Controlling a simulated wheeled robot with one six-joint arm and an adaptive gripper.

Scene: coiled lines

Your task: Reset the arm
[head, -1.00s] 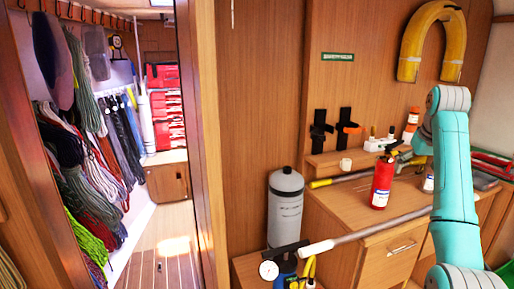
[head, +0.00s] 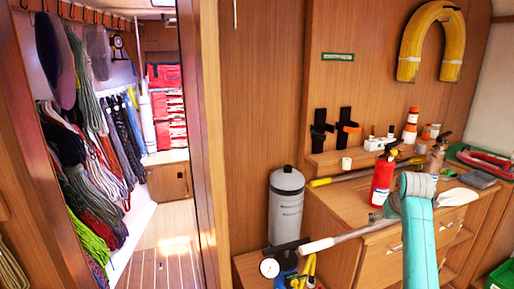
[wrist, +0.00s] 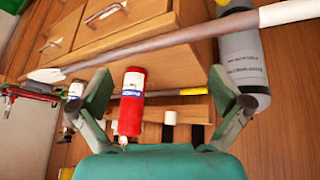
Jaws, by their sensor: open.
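My teal arm (head: 418,235) stands low at the right of the head view, in front of the wooden counter. My gripper (wrist: 158,95) shows in the wrist view with its two dark green fingers spread wide and nothing between the pads. A red extinguisher (wrist: 131,100) appears beyond the gap between the fingers, apart from them. It also stands upright on the counter in the head view (head: 382,182). In the head view I cannot make out the fingers clearly.
A long pole (head: 345,239) slants across the counter front and crosses the wrist view (wrist: 170,45). A grey cylinder (head: 286,205) stands left of the counter (head: 335,195). Black and orange clips (head: 347,128) and a yellow horseshoe (head: 453,70) are on the wall. A doorway opens left.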

